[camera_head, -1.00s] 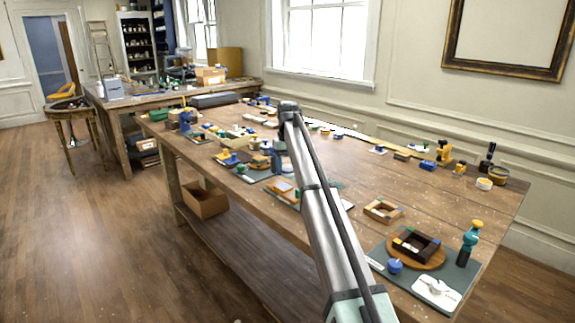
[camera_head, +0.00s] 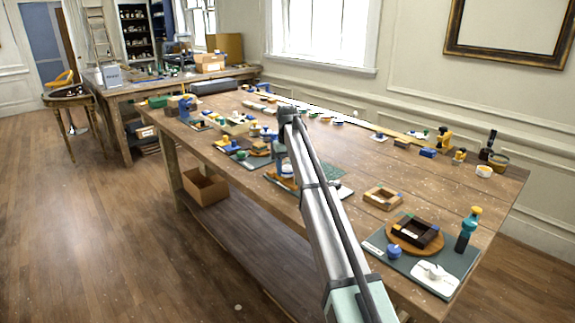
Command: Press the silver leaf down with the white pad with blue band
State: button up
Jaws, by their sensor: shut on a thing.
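My gripper (camera_head: 282,168) hangs from the end of my arm, low over a small mat near the middle of the bench's front edge. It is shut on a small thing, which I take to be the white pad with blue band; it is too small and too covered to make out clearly. A small orange and white piece (camera_head: 287,183) shows right below the gripper. I cannot tell whether they touch. The silver leaf cannot be made out at this size, and my arm hides part of that spot.
To the right of my arm are a small wooden frame (camera_head: 383,198), a dark square frame (camera_head: 428,238), a blue knob (camera_head: 394,251), a white piece (camera_head: 433,272) and an upright teal bottle (camera_head: 464,238). Several small items stand left and behind. Bare wood (camera_head: 400,172) lies at centre right.

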jog(key=shift+w+a, duration=0.3)
jog(key=shift+w, duration=0.05)
jog(key=shift+w+a, duration=1.4)
jog(key=shift+w, duration=0.05)
jog(key=shift+s+d+f, duration=0.1)
jog(key=shift+s+d, duration=1.6)
jog(key=shift+s, duration=0.1)
jog(key=shift+w+a, duration=1.7)
jog(key=shift+w, duration=0.25)
jog(key=shift+s+d, duration=1.85)
jog(key=shift+s, duration=0.15)
jog(key=shift+w+a, duration=1.85)
jog(key=shift+w, duration=0.1)
jog(key=shift+r, duration=3.85)
